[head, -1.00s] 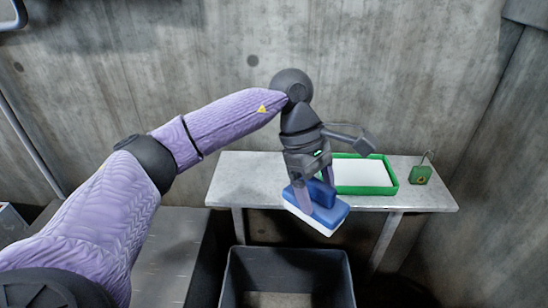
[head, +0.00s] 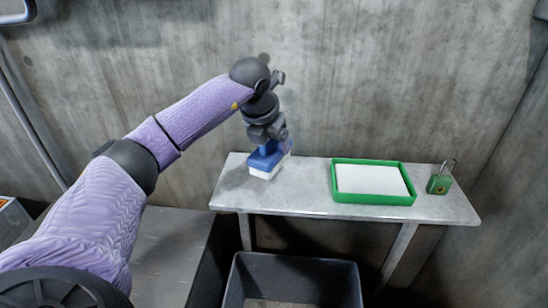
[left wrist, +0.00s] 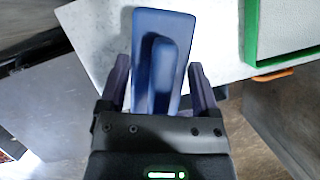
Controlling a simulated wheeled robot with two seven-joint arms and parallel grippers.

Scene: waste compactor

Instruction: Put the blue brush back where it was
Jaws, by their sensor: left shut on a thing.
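The blue brush (head: 266,160) has a blue body and a white underside. It is upright, white side down, at or just above the left end of the grey table (head: 300,196); I cannot tell whether it touches the top. My left gripper (head: 270,143) is shut on its raised handle from above. In the left wrist view the brush (left wrist: 178,38) lies between the two fingers of the left gripper (left wrist: 158,80), with the table top around it. My right gripper is not in view.
A green tray (head: 372,198) with a white inside stands right of the brush. A green padlock (head: 439,184) stands at the table's right end. A dark open bin (head: 292,259) stands in front. The table between brush and tray is clear.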

